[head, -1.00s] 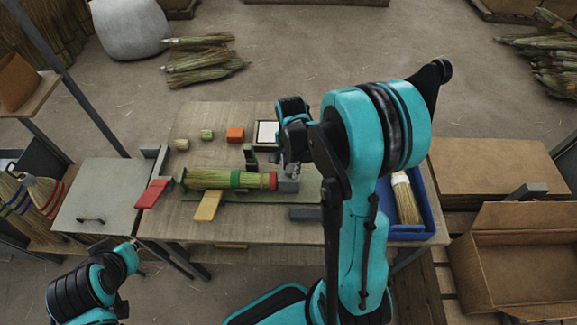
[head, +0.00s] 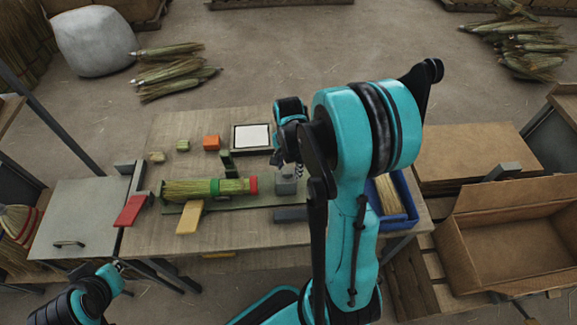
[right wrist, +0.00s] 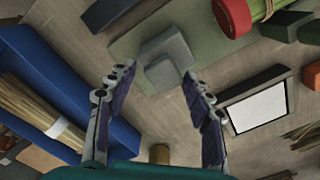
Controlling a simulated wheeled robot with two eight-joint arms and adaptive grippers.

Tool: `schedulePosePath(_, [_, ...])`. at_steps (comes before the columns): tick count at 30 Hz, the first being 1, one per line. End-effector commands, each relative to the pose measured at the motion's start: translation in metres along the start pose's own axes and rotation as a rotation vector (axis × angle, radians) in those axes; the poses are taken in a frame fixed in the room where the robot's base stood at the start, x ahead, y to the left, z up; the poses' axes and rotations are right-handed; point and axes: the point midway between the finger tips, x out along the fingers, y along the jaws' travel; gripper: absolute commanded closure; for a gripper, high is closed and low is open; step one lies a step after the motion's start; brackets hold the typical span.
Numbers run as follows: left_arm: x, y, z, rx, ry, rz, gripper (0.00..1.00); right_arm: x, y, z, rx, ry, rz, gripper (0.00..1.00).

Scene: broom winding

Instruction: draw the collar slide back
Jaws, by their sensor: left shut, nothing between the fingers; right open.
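The collar slide, a grey block (head: 286,186), stands on the green base right of the broom bundle. It also shows in the right wrist view (right wrist: 168,48). A bare gap separates it from the red collar (head: 253,185) on the end of the straw bundle (head: 198,190). My right gripper (right wrist: 158,77) is open, its fingertips near either side of the grey block; I cannot tell whether they touch it. In the head view it (head: 296,170) is partly hidden by its arm. My left gripper (head: 118,267) is shut and empty at the lower left, off the table.
A red lever (head: 131,210) and a yellow lever (head: 189,217) flank the bundle. A dark-framed white panel (head: 252,136) and small coloured blocks (head: 212,142) lie behind. A blue bin (head: 405,215) with straw stands right. A dark grey block (head: 291,214) sits in front of the slide.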

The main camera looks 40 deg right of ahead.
Motion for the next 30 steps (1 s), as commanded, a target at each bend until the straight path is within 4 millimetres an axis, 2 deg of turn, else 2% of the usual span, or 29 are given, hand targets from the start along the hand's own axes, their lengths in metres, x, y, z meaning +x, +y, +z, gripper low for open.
schedulePosePath(5, [0.0, 0.0, 0.0, 0.0, 0.0, 0.0, 1.0, -0.013, 0.0, 0.0, 0.0, 0.0, -0.001, 0.49])
schedulePosePath(15, [0.0, 0.0, 0.0, 0.0, 0.0, 0.0, 1.0, -0.082, 0.001, -0.001, 0.001, 0.0, 0.0, 0.49])
schedulePosePath(19, [0.0, 0.0, 0.0, 0.0, 0.0, 0.0, 1.0, -0.103, 0.001, -0.001, 0.001, 0.0, 0.0, 0.49])
schedulePosePath(24, [0.0, 0.0, 0.0, 0.0, 0.0, 0.0, 1.0, -0.118, 0.001, -0.001, 0.001, 0.0, 0.0, 0.49])
schedulePosePath(30, [0.0, 0.0, 0.0, 0.0, 0.0, 0.0, 1.0, -0.12, 0.001, -0.001, 0.001, 0.0, 0.0, 0.49])
